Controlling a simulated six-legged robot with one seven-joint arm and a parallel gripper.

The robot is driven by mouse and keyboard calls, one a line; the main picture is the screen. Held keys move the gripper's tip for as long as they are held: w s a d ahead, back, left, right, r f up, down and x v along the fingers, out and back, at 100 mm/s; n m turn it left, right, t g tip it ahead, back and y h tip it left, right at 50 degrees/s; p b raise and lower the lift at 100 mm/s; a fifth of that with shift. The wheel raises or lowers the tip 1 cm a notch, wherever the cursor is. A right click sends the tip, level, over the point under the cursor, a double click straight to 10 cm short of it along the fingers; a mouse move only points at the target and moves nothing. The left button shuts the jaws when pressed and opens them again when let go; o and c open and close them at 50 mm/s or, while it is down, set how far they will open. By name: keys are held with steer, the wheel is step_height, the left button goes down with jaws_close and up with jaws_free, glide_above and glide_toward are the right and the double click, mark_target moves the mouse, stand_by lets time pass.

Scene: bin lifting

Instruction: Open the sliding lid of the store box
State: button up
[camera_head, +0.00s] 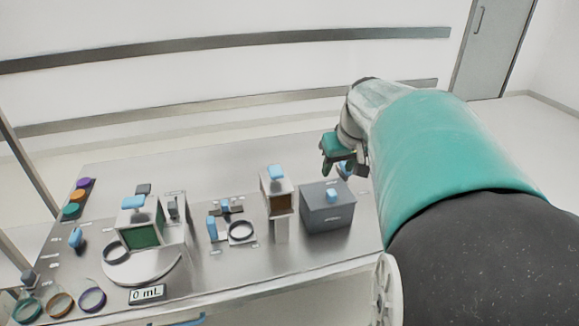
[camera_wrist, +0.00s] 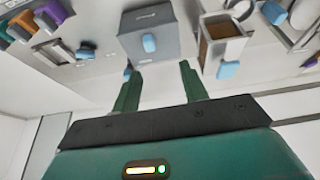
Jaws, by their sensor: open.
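The store box is most likely the dark grey box (camera_head: 327,217) with lettering on its front, at the right part of the table. A blue knob (camera_head: 332,195) sits on its lid, and the lid looks closed. In the wrist view the box (camera_wrist: 175,20) appears upside down at top centre, its blue knob (camera_wrist: 149,42) just beyond my fingertips. My gripper (camera_head: 338,160) is above and behind the box in the head view. In the wrist view my gripper (camera_wrist: 160,67) has its two green fingers apart with nothing between them.
A white box with a brown front and blue knob (camera_head: 277,172) stands close left of the store box. Coloured rings lie at the front left.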

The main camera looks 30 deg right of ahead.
mark_target(332, 192)
steer(key=d+x, duration=0.1)
steer(key=x, duration=0.8)
steer(key=d+x, duration=0.1)
steer(key=x, duration=0.4)
steer(key=shift+w+d+f, duration=0.15)
steer(key=shift+d, duration=0.25)
jaws_close()
